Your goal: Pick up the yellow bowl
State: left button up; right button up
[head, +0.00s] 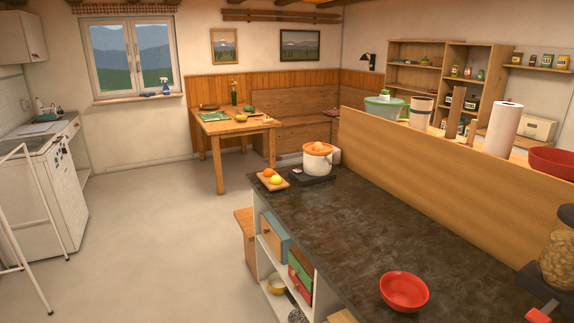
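A yellow bowl (276,286) sits low in the open white shelf (262,250) at the end of the dark counter. It is partly hidden by the shelf's frame. A small yellow item (241,118) also shows on the far wooden table (222,128), too small to tell exactly what it is. Neither of my grippers is in view.
A red bowl (403,291) stands on the dark counter (350,225). A wooden stool (244,238) stands beside the shelf.

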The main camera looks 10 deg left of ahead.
aim_at(242, 119)
jog(key=i+j+u, duration=0.5)
jog(key=i, duration=0.25)
jog(key=i+j+u, duration=0.25)
jog(key=i, duration=0.15)
jog(key=i+u, duration=0.25)
jog(key=i, duration=0.2)
jog(key=i+j, duration=0.1)
jog(key=i, duration=3.3)
jog(key=i+z, duration=0.25)
jog(key=i, duration=0.3)
jog(key=i+j+z, duration=0.25)
jog(key=i, duration=0.35)
jog(key=i+j+z, duration=0.25)
jog(key=i, duration=0.3)
jog(key=i+l+z, duration=0.2)
jog(key=z, duration=0.2)
jog(key=i+z, duration=1.2)
jog(key=k+j, duration=0.05)
jog(key=k, duration=0.05)
